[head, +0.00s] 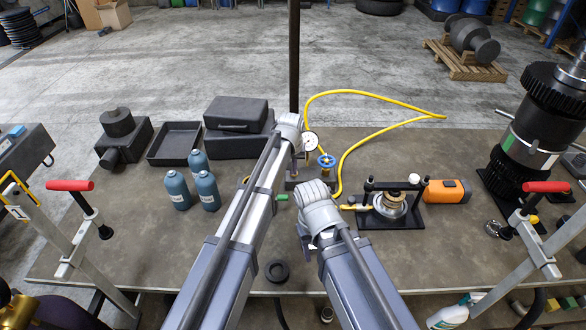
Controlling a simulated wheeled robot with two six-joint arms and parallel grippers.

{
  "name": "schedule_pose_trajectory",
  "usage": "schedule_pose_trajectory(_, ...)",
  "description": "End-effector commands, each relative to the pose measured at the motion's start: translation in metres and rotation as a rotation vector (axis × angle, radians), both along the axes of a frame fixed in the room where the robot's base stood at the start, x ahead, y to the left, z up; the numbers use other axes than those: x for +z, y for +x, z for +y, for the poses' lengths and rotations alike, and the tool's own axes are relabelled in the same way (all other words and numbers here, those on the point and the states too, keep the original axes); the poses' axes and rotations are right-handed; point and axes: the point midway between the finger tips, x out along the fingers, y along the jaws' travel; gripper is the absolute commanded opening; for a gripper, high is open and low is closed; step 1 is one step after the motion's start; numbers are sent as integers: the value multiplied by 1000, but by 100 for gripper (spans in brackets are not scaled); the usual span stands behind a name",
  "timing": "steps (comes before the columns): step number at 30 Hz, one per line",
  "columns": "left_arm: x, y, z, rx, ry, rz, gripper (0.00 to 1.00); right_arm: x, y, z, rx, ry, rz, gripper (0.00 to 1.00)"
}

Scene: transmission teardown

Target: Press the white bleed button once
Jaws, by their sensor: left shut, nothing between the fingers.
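A white round knob (414,178) tops the right post of a black fixture (392,218) right of centre. I cannot tell for certain that it is the bleed button. A pump unit with a round pressure gauge (310,143) and a blue valve wheel (326,161) stands at the middle of the table, partly hidden by my arms. My left gripper (294,150) is shut and empty beside the gauge, its fingertips largely hidden by its own wrist. Any contact there cannot be seen.
A yellow hose (345,93) loops from the pump to the fixture. An orange cylinder (446,191) lies right of the fixture. Blue bottles (177,190), a black tray (174,143) and a black case (236,115) are at left. A black ring (277,271) lies near the front edge.

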Motion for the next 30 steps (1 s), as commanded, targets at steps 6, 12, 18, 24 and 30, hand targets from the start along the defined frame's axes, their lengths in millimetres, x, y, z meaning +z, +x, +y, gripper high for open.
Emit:
schedule_pose_trajectory(6,16,5,2,1,-1,-9,0,15,0,0,-1,0,0,50)
schedule_pose_trajectory(12,43,3,7,1,0,-7,0,43,0,0,-5,1,0,50)
schedule_pose_trajectory(18,75,-5,9,1,0,-6,0,75,0,0,-12,2,-1,50)
schedule_pose_trajectory(24,106,-12,10,1,0,-5,0,106,-1,0,-14,2,0,50)
schedule_pose_trajectory(30,133,-19,11,1,0,-5,0,133,-1,0,-11,2,2,50)
